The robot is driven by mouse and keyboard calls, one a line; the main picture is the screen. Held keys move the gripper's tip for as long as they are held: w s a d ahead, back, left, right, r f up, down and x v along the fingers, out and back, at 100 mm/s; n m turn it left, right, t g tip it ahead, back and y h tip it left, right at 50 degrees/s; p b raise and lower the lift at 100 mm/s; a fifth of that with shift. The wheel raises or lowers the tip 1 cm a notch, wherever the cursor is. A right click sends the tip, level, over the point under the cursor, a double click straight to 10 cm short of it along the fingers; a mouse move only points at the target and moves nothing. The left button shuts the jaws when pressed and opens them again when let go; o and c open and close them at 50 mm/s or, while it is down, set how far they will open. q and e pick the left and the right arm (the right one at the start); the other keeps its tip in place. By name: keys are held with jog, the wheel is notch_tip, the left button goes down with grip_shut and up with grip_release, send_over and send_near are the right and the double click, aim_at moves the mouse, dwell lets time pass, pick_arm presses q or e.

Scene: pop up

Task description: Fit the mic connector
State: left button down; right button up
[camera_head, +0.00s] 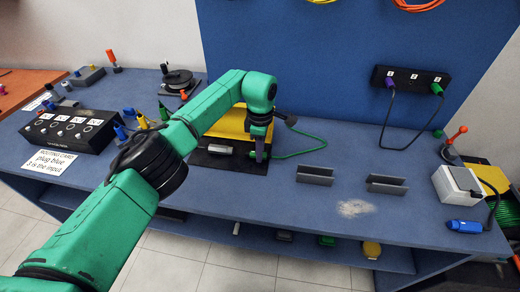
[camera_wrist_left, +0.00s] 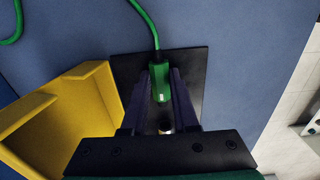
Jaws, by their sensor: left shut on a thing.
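My left gripper (camera_head: 259,156) is low over a black mat (camera_head: 236,167), shut on a green connector (camera_wrist_left: 161,88). In the left wrist view, the connector lies between its two dark fingers, with a metal tip pointing toward the wrist. A green cable (camera_wrist_left: 147,22) runs from it, and in the head view it curves off to the right. A black box with a row of round sockets (camera_head: 71,128) stands on the left of the bench. A white card (camera_head: 45,163) in front of it reads "ROUTING CARD plug blue 3 is the input". My right gripper is not in view.
A yellow holder (camera_head: 228,124) stands beside the mat. Two grey slotted racks (camera_head: 316,176) are to the right. Several coloured plugs stand near the socket box. A black panel (camera_head: 411,80) with cables hangs on the back board. A white box (camera_head: 458,185) and blue connector (camera_head: 464,226) are at right.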

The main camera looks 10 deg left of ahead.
aim_at(250, 153)
pick_arm(q)
jog(key=shift+a+r, duration=0.1)
dwell(0.3)
jog(key=shift+a, duration=1.55)
jog(key=shift+w+a, duration=0.1)
jog(key=shift+a, duration=0.15)
jog(key=shift+a+p, duration=0.3)
jog(key=shift+a, duration=0.55)
